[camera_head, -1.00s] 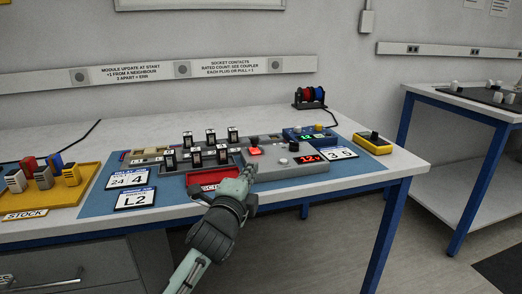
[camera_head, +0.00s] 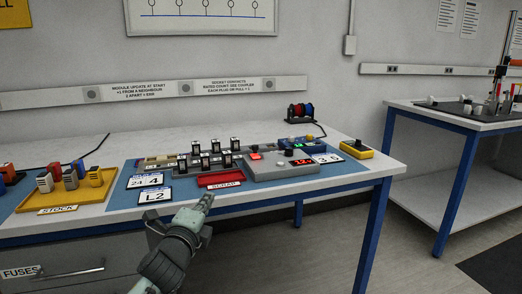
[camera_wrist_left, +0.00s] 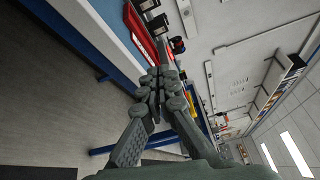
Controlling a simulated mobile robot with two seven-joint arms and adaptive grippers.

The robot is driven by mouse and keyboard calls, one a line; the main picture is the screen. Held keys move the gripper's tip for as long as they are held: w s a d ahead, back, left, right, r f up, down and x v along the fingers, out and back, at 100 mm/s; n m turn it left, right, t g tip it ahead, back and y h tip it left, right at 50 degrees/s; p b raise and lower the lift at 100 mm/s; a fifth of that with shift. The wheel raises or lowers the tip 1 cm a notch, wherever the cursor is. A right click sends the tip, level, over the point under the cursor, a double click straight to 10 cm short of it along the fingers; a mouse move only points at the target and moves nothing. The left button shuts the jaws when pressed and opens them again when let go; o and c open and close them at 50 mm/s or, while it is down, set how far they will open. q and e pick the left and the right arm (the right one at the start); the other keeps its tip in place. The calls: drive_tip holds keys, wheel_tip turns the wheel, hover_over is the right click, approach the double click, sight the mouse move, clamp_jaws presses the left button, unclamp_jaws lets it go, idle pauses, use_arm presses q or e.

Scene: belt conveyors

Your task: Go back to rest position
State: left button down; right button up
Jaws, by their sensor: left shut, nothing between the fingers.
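My left gripper (camera_head: 207,200) is shut and empty in the head view. It is in front of the bench's front edge, just below the red scrap tray (camera_head: 221,184). In the left wrist view its fingers (camera_wrist_left: 158,78) are closed together, with the red tray (camera_wrist_left: 140,33) just beyond them. My right gripper is in neither view.
The bench (camera_head: 100,217) carries a blue mat (camera_head: 120,199), a yellow stock tray (camera_head: 44,197), several upright modules, a grey control box (camera_head: 285,170) and a yellow box (camera_head: 356,150). A second table (camera_head: 455,118) stands at the right. Open floor lies between them.

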use_arm(q)
drive_tip(key=a+m+y, duration=0.1)
drive_tip(key=a+m, duration=0.1)
drive_tip(key=a, duration=0.7)
drive_tip(key=s+a+f+n+g+y, duration=0.1)
drive_tip(key=s+a+f+n+g, duration=0.2)
drive_tip(key=f, duration=0.5)
drive_tip(key=s+a+f+n+g+y, duration=0.1)
drive_tip(key=s+a+f+n+y, duration=0.1)
drive_tip(key=s+a+f+n, duration=0.4)
drive_tip(key=s+a+f+n+g+y, duration=0.1)
drive_tip(key=a+f+g, duration=0.15)
drive_tip(key=f, duration=0.65)
drive_tip(key=s+a+f+n+g+y, duration=0.1)
drive_tip(key=s+a+f+n+g, duration=0.2)
drive_tip(key=s+f, duration=0.4)
drive_tip(key=s+a+f+n+g, duration=0.25)
drive_tip(key=s+a+f, duration=0.3)
drive_tip(key=s, duration=0.35)
drive_tip(key=s+a+f+n+g+y, duration=0.1)
drive_tip(key=s+a+f+n+g, duration=0.1)
drive_tip(key=s+a+f+n, duration=0.45)
drive_tip(key=s+d+f+h, duration=0.1)
drive_tip(key=s+d+f, duration=0.1)
drive_tip(key=d, duration=0.9)
drive_tip(key=s+d+f+h, duration=0.2)
drive_tip(key=s+d+f, duration=0.1)
drive_tip(key=d, duration=0.8)
drive_tip(key=shift+s+g, duration=0.3)
drive_tip(key=shift+s, duration=0.2)
